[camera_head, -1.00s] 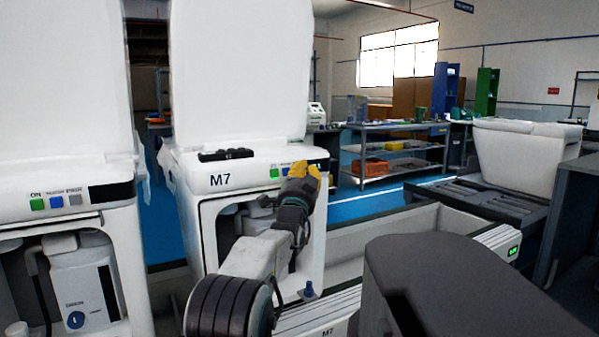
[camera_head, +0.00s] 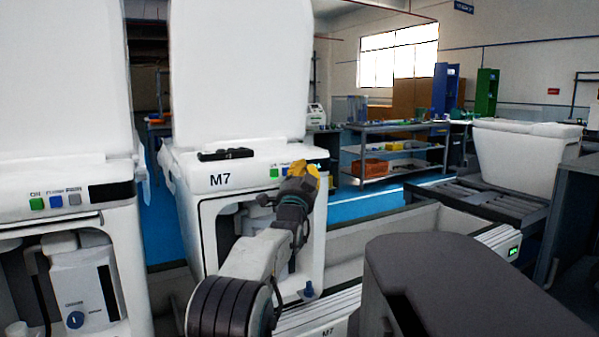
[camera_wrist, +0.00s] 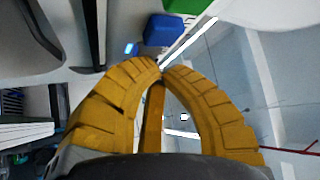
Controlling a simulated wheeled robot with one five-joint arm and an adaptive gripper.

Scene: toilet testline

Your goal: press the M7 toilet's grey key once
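The M7 toilet (camera_head: 230,205) stands mid-left in the head view, white, with its lid up. Its front panel shows a green key (camera_head: 274,172) and a blue key (camera_head: 284,170). The grey key is hidden behind my gripper (camera_head: 312,174), whose yellow fingers are at the panel's right part. In the wrist view my gripper (camera_wrist: 160,68) has its two fingertips together with nothing seen held. The blue key (camera_wrist: 164,30) and green key (camera_wrist: 186,5) are just beyond the tips. I cannot make out the grey key there, nor whether the tips touch the panel.
Another white toilet (camera_head: 60,180) with similar keys stands at the left. A black object (camera_head: 226,154) lies on top of the M7 toilet. A grey shelf (camera_head: 395,155) with bins is behind on the right. Blue floor shows between the conveyor line and shelf.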

